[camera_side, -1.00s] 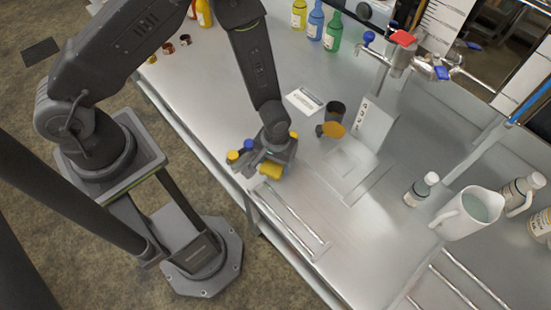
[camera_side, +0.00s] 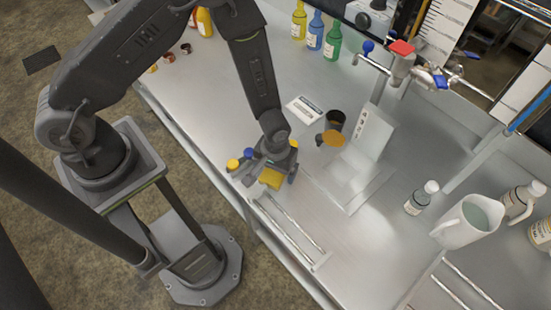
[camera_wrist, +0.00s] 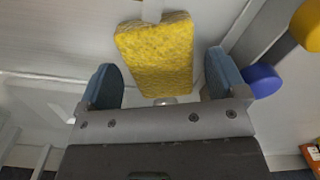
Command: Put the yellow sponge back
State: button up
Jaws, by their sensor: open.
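The yellow sponge (camera_side: 271,179) is at my gripper near the front edge of the metal counter, just behind the rail. In the wrist view the sponge (camera_wrist: 157,55) is a rough yellow block with a notch in its far edge. My gripper (camera_wrist: 161,80) is open, with one finger on each side of the sponge's near end. Gaps show between the sponge and both fingers. In the side view my gripper (camera_side: 267,169) hides part of the sponge and what lies under it.
A blue knob (camera_wrist: 262,80) and a yellow knob (camera_wrist: 308,26) are close to the right finger. Beyond my gripper stand a dark cup with an orange disc (camera_side: 333,138), a lettered block (camera_side: 372,131) and a white card (camera_side: 305,109). A small bottle (camera_side: 420,199) and a white jug (camera_side: 468,222) stand right.

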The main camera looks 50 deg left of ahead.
jog(key=s+a+r+m+t, duration=0.1)
jog(key=a+r, duration=0.2)
jog(key=r, duration=1.1)
jog(key=a+r+m+t, duration=0.1)
jog(key=a+r+t, duration=0.1)
jog(key=r, duration=1.2)
jog(key=s+a+r+m+t, duration=0.2)
jog(key=s+a+r, duration=0.4)
jog(key=s+r, duration=0.4)
jog(key=shift+s+r+m+t, duration=0.3)
